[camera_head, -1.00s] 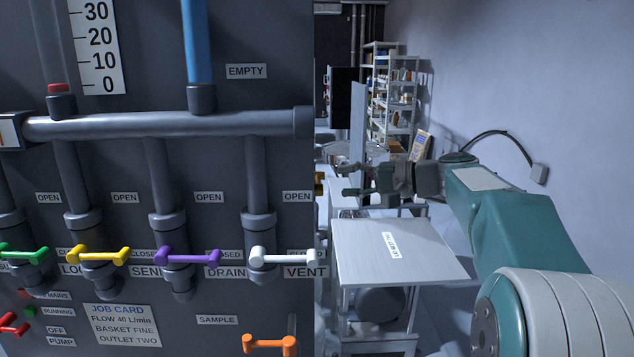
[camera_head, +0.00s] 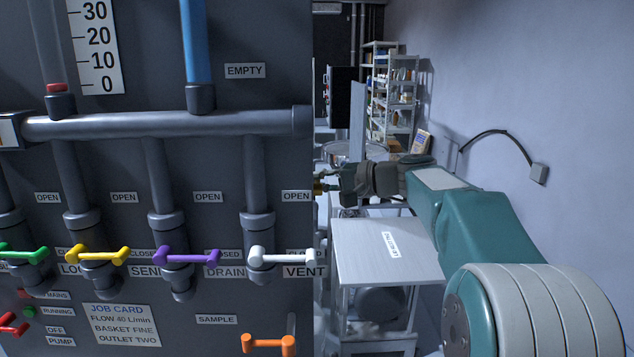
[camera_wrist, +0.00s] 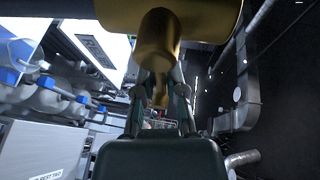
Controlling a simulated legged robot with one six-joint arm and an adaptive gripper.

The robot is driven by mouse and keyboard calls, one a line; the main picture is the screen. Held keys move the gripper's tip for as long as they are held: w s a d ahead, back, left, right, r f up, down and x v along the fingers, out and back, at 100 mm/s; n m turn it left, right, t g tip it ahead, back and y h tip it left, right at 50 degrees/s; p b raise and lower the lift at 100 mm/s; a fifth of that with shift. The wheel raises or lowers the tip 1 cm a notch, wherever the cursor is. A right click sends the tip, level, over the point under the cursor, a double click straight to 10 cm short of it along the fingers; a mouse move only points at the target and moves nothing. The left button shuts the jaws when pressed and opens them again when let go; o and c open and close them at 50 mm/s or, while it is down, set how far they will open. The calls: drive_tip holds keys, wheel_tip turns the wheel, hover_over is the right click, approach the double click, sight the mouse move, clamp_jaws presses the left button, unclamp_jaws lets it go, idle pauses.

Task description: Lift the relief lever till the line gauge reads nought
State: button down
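My gripper (camera_head: 326,181) is at the right edge of the dark panel, its fingers apart. In the wrist view my gripper (camera_wrist: 159,88) has a finger on each side of a brass part (camera_wrist: 157,42) with a narrower end. I cannot tell whether they touch it. A tube's red float (camera_head: 57,88) sits near 0 on a scale (camera_head: 99,45).
The panel carries green (camera_head: 22,253), yellow (camera_head: 97,255), purple (camera_head: 187,257), white (camera_head: 283,256) and orange (camera_head: 268,344) handles. A blue-filled tube (camera_head: 196,45) stands above the horizontal pipe. A pale bench (camera_head: 385,250) is below my arm; shelves (camera_head: 392,90) stand behind.

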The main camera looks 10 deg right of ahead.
drive_tip(key=shift+f, duration=0.1)
drive_tip(key=shift+s+r+n+t+y, duration=0.1)
drive_tip(key=shift+r+n+t+y, duration=0.2)
drive_tip(key=shift+n, duration=0.6)
drive_tip(key=shift+r+n+t+y, duration=0.2)
drive_tip(key=shift+r+n+t, duration=0.2)
drive_tip(key=shift+n, duration=0.5)
